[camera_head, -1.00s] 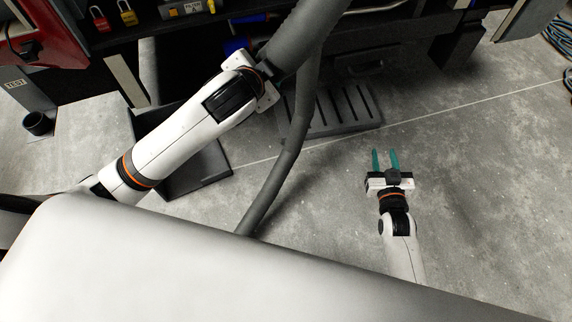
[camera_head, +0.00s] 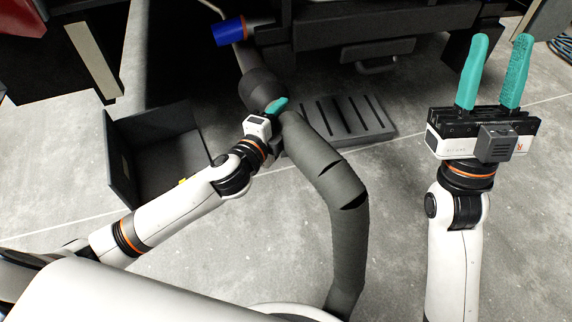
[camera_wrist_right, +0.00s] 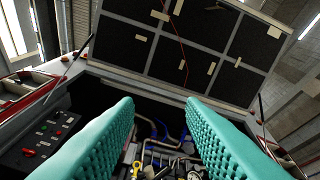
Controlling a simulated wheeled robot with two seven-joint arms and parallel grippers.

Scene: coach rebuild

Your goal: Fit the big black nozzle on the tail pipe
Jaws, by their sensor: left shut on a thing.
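The big black nozzle (camera_head: 258,86) is at the upper end of a thick grey hose (camera_head: 318,155). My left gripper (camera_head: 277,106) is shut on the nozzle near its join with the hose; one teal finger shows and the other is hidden. A thin grey pipe (camera_head: 245,57), apparently the tail pipe, meets the nozzle's upper end in the picture. I cannot tell whether the nozzle is around it or only in front of it. My right gripper (camera_head: 492,75) is open and empty, fingers pointing up, well to the right. Its teal fingers (camera_wrist_right: 161,115) also stand apart in the right wrist view.
A blue cylinder (camera_head: 229,32) is just above the pipe. A dark open bin (camera_head: 124,160) and a slotted grey step (camera_head: 383,128) are on the concrete floor. The hose runs down between my arms. The right wrist view shows an open engine bay under a raised panelled lid (camera_wrist_right: 185,45).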

